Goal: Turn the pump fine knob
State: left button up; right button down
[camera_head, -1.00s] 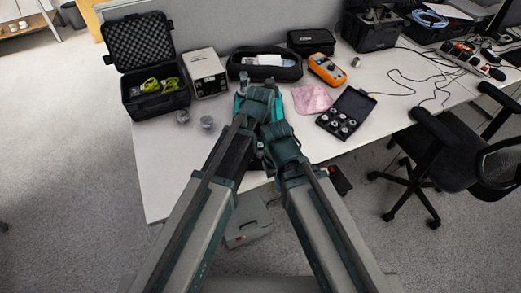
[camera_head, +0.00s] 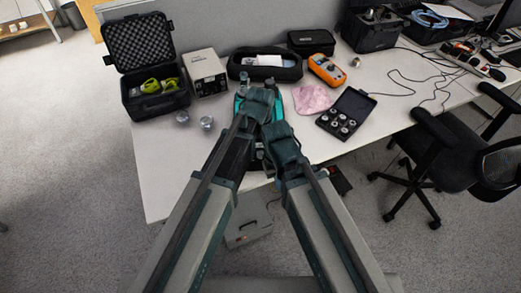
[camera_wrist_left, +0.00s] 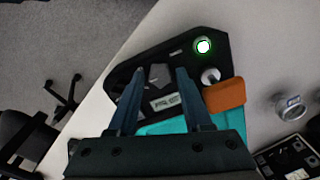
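A teal and black device (camera_wrist_left: 172,127), seemingly the pump, lies on the white table. I cannot tell which control is the fine knob. My left gripper (camera_wrist_left: 160,72) is open, its two fingers apart over the panel, left of the silver knob, with nothing visibly held. My right gripper's fingers are hidden in the head view; its wrist (camera_head: 282,145) is beside the left one.
An orange block (camera_wrist_left: 224,95) sits beside the panel, near the silver knob. Around the device are metal cylinders (camera_head: 206,123), a grey box (camera_head: 205,73), a black pouch (camera_head: 265,66), a pink cloth (camera_head: 312,98) and an open case (camera_head: 346,113). The table's front left is clear.

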aim_at(261, 153)
pick_arm(q)
jog(key=shift+r, duration=0.1)
notch_tip(261, 153, up, 14)
jog(key=p, duration=1.3)
jog(key=shift+f+p, duration=0.2)
jog(key=shift+p, duration=0.2)
jog(key=s+a+y, duration=0.1)
jog(key=s+a, duration=0.5)
jog(key=s, duration=0.7)
jog(key=shift+s, duration=0.1)
dwell(0.5)
